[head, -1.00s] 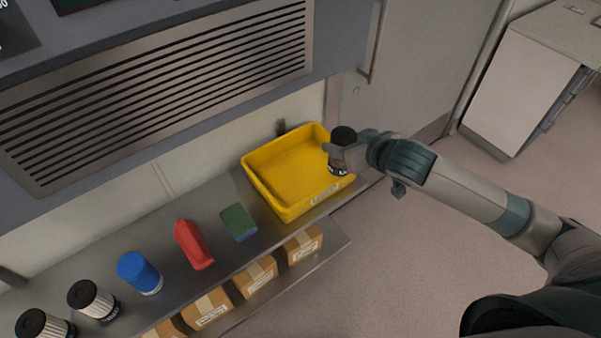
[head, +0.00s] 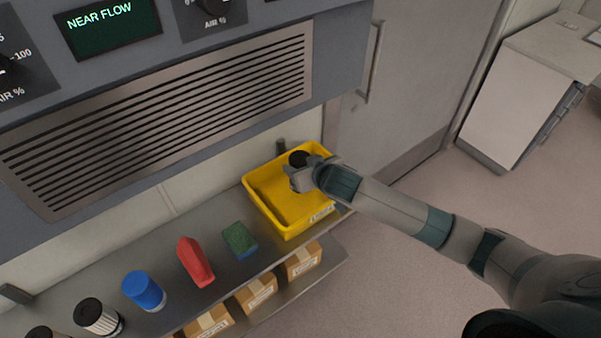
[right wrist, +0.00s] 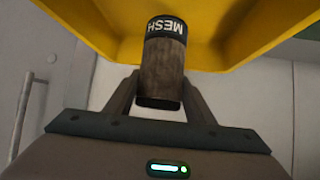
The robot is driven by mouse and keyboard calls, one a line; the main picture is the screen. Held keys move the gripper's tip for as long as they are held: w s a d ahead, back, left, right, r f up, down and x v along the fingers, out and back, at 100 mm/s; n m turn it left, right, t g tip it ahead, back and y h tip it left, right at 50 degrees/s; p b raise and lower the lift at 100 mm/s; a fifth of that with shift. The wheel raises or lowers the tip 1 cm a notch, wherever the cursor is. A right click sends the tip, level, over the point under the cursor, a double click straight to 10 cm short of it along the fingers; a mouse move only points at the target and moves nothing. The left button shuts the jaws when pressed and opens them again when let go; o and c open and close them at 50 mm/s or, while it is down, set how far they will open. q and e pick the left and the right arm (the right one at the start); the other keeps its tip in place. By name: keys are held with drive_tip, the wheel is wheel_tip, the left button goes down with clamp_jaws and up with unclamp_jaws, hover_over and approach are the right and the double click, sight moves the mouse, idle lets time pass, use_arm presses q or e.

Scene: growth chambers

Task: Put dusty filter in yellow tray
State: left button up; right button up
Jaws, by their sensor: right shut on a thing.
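The yellow tray (head: 268,205) stands at the right end of the metal shelf, with a white label on its front. My right gripper (head: 299,172) is over the tray's inside and is shut on a dusty filter (head: 298,158). In the head view only the filter's black cap shows; my gripper hides the rest. In the right wrist view the filter (right wrist: 162,70) has a grey-brown dusty body and a dark band reading MESH, between the fingers (right wrist: 160,95), with the tray wall (right wrist: 225,35) beyond. I cannot tell whether the filter touches the tray floor. My left gripper is not in view.
On the shelf (head: 190,225) left of the tray stand a green sponge (head: 240,241), a red bottle (head: 195,262), a blue-capped container (head: 143,290) and two black-capped pleated filters (head: 97,317). Cardboard boxes (head: 257,290) sit on a lower shelf. A vented panel (head: 165,115) overhangs behind.

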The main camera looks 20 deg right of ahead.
drive_tip(key=shift+f+p, duration=0.65)
drive_tip(key=shift+f, duration=1.35)
drive_tip(key=shift+f, duration=0.15)
drive_tip(key=o, duration=1.2)
drive_tip(key=shift+c, duration=0.2)
